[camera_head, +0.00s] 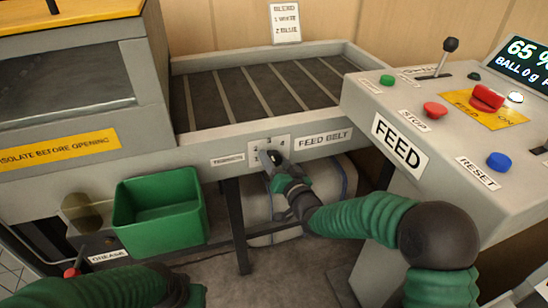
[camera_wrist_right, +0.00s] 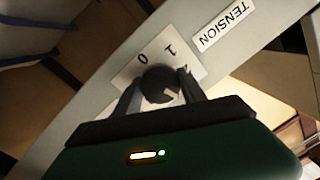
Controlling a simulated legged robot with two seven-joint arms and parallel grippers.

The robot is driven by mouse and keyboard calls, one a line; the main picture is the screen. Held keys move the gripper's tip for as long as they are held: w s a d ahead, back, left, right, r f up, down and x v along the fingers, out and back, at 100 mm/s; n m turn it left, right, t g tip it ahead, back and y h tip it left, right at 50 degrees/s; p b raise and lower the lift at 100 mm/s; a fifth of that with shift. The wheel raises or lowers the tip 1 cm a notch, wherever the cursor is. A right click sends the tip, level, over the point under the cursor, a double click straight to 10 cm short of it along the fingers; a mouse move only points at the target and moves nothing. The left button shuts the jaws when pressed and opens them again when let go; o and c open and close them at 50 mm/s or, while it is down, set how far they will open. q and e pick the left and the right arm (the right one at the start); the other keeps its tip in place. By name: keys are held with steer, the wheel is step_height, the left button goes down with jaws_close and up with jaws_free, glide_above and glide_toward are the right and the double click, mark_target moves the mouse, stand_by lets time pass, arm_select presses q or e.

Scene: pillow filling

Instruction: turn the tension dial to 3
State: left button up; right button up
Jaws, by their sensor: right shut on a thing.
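The tension dial is a small dark round knob on a pale plate on the front of the feed belt frame, left of the FEED BELT label. In the right wrist view the dial (camera_wrist_right: 160,84) shows a light pointer line, with the numbers 0 and 1 upside down on the plate (camera_wrist_right: 128,75). My right gripper (camera_head: 272,158) is at the dial in the head view. In the right wrist view its two fingers (camera_wrist_right: 160,92) are shut on the dial, one on each side.
The feed belt (camera_head: 255,90) lies above the dial. A green bin (camera_head: 160,212) hangs to its left. The FEED control panel (camera_head: 440,125), with buttons and a lever, stands to the right. A pale roll (camera_head: 265,205) lies under the belt, behind my right gripper.

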steer(key=shift+s+a+f+m+p, duration=0.1)
steer(key=shift+f+m+p, duration=0.1)
steer(key=shift+m, duration=0.55)
steer(key=shift+s+f+m+p, duration=0.1)
steer(key=shift+f+m+p, duration=0.1)
steer(key=shift+m, duration=0.55)
steer(key=o, duration=1.2)
steer(key=shift+w, duration=0.1)
steer(key=shift+o, duration=0.7)
steer(key=shift+r, duration=0.2)
steer(key=p+v, duration=0.4)
steer(key=v, duration=1.3)
steer(key=shift+f, duration=0.4)
